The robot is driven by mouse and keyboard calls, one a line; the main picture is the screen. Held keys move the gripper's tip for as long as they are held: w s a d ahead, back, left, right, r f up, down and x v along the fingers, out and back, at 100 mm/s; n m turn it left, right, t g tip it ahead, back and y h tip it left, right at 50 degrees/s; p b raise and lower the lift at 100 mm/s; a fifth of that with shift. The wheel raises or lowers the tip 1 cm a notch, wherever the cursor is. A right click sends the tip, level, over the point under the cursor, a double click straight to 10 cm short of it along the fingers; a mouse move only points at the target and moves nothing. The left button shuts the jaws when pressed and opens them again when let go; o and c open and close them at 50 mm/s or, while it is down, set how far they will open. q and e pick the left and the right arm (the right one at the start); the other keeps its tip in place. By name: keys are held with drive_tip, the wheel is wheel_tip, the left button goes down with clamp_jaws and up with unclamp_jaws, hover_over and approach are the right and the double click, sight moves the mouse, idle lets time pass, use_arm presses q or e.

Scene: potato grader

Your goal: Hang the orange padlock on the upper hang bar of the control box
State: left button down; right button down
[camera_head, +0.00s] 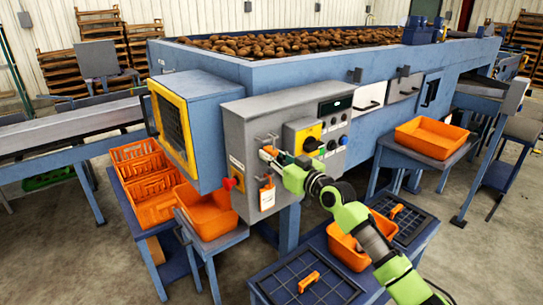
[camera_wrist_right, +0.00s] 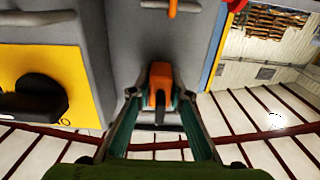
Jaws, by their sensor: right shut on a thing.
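The grey control box (camera_head: 238,130) is mounted on the front of the blue grader. My right gripper (camera_head: 275,157) is at its front face, left of the yellow switch plate. It is shut on the orange padlock (camera_wrist_right: 160,80), which sits between the two fingers in the right wrist view; its orange end also shows in the head view (camera_head: 269,150). The upper hang bar (camera_head: 267,138) is small and partly hidden near the padlock. I cannot tell whether the shackle touches it. A second orange item (camera_head: 267,197) hangs lower on the box. My left gripper is not in view.
A yellow plate (camera_head: 303,137) with a black knob (camera_wrist_right: 35,97) is close beside the gripper. A red button (camera_head: 228,184) is at the box's lower left. Orange crates (camera_head: 431,138) stand on side tables.

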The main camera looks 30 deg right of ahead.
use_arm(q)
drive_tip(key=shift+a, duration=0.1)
use_arm(e)
drive_tip(key=shift+r, duration=0.1)
drive_tip(key=c, duration=1.8)
unclamp_jaws()
drive_tip(key=s, duration=0.8)
drive_tip(key=s+d, duration=0.1)
drive_tip(key=s, duration=0.3)
